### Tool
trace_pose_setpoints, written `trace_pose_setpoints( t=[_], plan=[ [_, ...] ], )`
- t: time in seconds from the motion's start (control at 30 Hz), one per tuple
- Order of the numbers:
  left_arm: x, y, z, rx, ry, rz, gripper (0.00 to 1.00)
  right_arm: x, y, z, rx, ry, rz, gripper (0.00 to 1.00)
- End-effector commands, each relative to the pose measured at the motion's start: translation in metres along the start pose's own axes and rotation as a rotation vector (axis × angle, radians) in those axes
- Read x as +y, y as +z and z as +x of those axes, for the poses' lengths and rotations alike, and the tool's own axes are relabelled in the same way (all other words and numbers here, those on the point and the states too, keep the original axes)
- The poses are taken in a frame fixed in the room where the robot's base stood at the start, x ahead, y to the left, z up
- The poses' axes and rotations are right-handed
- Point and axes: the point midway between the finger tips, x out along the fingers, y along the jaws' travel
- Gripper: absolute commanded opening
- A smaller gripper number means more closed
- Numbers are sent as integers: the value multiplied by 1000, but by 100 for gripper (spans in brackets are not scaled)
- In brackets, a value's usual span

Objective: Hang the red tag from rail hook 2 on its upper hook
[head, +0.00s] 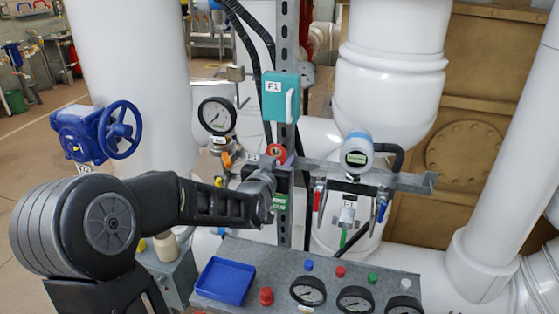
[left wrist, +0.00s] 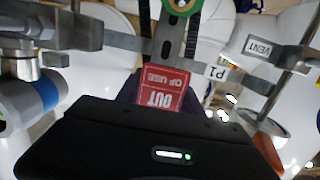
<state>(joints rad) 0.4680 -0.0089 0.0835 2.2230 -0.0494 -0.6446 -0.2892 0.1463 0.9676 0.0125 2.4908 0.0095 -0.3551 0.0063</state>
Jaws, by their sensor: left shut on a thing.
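My left gripper (head: 266,186) reaches in from the left in front of the perforated upright post. In the left wrist view, a red tag (left wrist: 165,86) with white lettering reading OUT OF USE, seen upside down, sticks out beyond the dark gripper body. The left gripper is shut on this tag. In the head view the tag cannot be clearly made out; a small red round part (head: 277,152) shows just above the gripper. The metal rail (head: 320,171) runs right from behind the gripper. The hooks are hard to make out, and whether the tag touches one cannot be told. My right gripper is not in view.
A teal box (head: 281,97) is on the post above the gripper, with a gauge (head: 217,115) to its left. A sloped panel (head: 330,262) below carries a blue tray (head: 225,281), coloured knobs and gauges. A blue handwheel (head: 119,129) stands left, and white pipes surround the area.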

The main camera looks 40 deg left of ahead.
Motion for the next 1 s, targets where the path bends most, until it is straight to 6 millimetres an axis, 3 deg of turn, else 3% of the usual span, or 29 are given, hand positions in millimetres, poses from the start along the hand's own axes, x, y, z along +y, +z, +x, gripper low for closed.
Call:
trace_pose_setpoints(
  t=[0.53, 1.0],
  plan=[
    [0, 0, 1, 1, 0, 0, 18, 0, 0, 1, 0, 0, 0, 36],
    [0, -1, 16, 0, 0, 0, 18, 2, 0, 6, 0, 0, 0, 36]
  ],
)
